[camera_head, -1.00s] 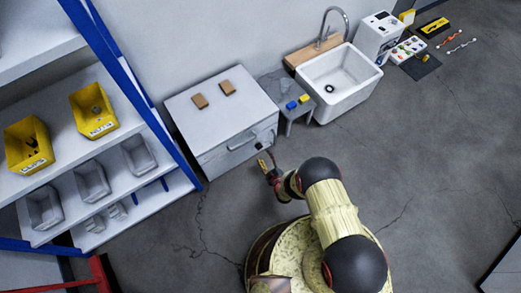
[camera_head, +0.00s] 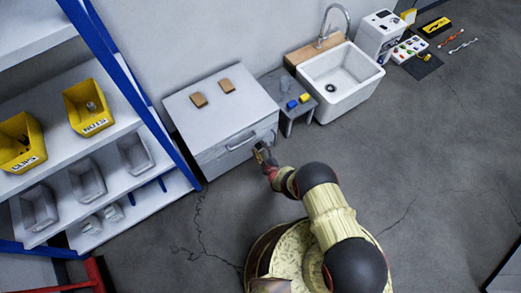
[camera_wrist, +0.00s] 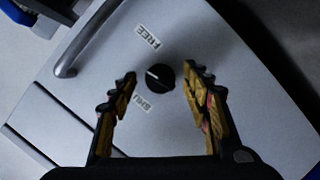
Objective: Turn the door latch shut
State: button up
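The latch is a round black knob (camera_wrist: 162,77) on the grey cabinet door (camera_wrist: 225,85), seen in the wrist view. A pale pointer line on it runs toward the left, slightly up. A white label reading "FREE" (camera_wrist: 148,37) is above the knob, and a second label (camera_wrist: 142,103), hard to read, is below it. My gripper (camera_wrist: 159,79) is open, its fingertips on either side of the knob with gaps showing. In the head view, my gripper (camera_head: 263,153) is at the right end of the cabinet's front (camera_head: 215,165), and the knob is not clear there.
A bar handle (camera_wrist: 68,55) is left of the knob. Two brown blocks (camera_head: 198,100) lie on the cabinet top. A small stool (camera_head: 276,82) and a sink (camera_head: 340,80) stand to the right. A shelf unit with blue posts (camera_head: 130,75) is at the left. Open floor lies in front.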

jog(key=shift+c, duration=1.2)
jog(key=c, duration=0.7)
jog(key=shift+c, duration=0.7)
jog(key=n, duration=0.2)
jog(key=n+t+h, duration=0.1)
jog(key=shift+a+f+n+t, duration=0.1)
jog(key=shift+n+t, duration=0.2)
jog(key=shift+n, duration=0.1)
jog(key=o, duration=1.1)
jog(key=shift+s, duration=0.1)
